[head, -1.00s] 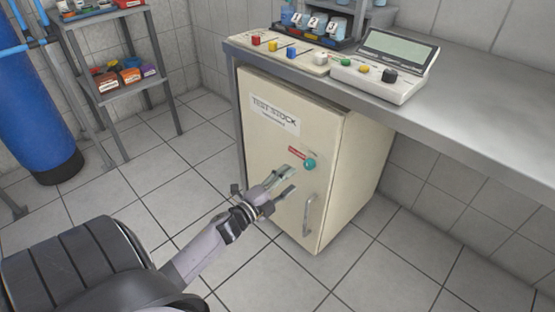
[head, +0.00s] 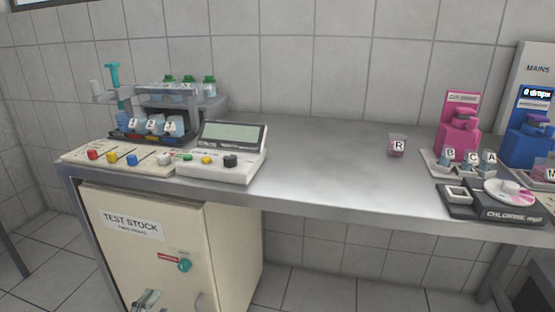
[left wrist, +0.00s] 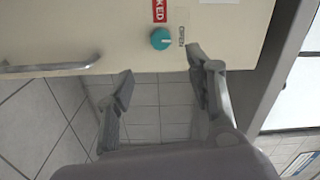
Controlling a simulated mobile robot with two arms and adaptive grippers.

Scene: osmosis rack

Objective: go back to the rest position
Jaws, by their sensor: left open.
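My left gripper (head: 148,301) shows only in part at the bottom edge of the head view, in front of the cream cabinet (head: 232,240) marked TEST STOCK. In the left wrist view its two fingers (left wrist: 160,85) stand apart with nothing between them. The cabinet's teal knob (head: 184,265) is close by; it also shows in the left wrist view (left wrist: 161,39), beyond the fingertips. The cabinet door looks closed. Its handle (left wrist: 48,67) is at the left of the wrist view. My right gripper is out of view.
The grey bench (head: 330,185) runs above the cabinet. On it stand a meter with a screen (head: 222,165), a rack with labelled cups (head: 155,125), a beaker marked R (head: 397,146), a pink dispenser (head: 460,125) and a blue dispenser (head: 533,135). The middle of the bench is clear.

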